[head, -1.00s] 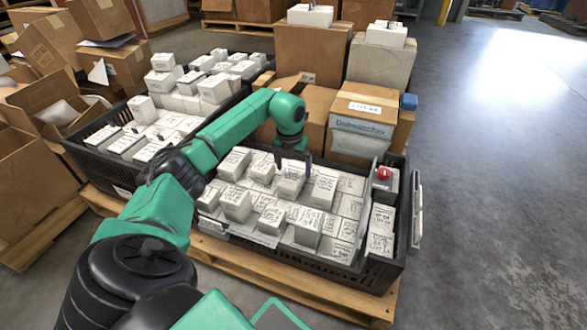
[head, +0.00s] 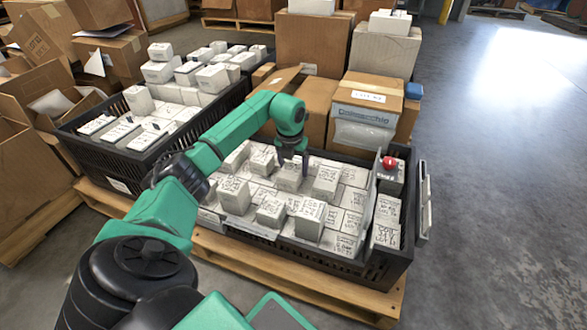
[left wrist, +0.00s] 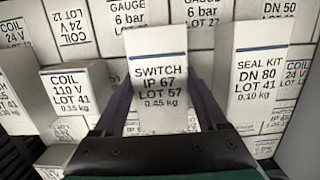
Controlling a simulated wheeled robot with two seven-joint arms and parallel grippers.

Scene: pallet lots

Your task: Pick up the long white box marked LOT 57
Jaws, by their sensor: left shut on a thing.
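The long white box marked SWITCH IP 67 LOT 57 (left wrist: 157,75) stands between the two fingers of my left gripper (left wrist: 160,112) in the left wrist view. The fingers press on its sides, so the gripper is shut on it. In the head view my left gripper (head: 292,160) reaches down over the front black crate (head: 330,268), with the white box (head: 288,179) under it. I cannot tell whether the box is clear of the boxes below. My right gripper is not in view.
A SEAL KIT LOT 41 box (left wrist: 258,82) stands to the right and a COIL LOT 41 box (left wrist: 72,92) to the left. A red button (head: 389,163) sits at the crate's right end. A second crate (head: 125,165) of white boxes stands to the left. Brown cartons (head: 312,45) stand behind.

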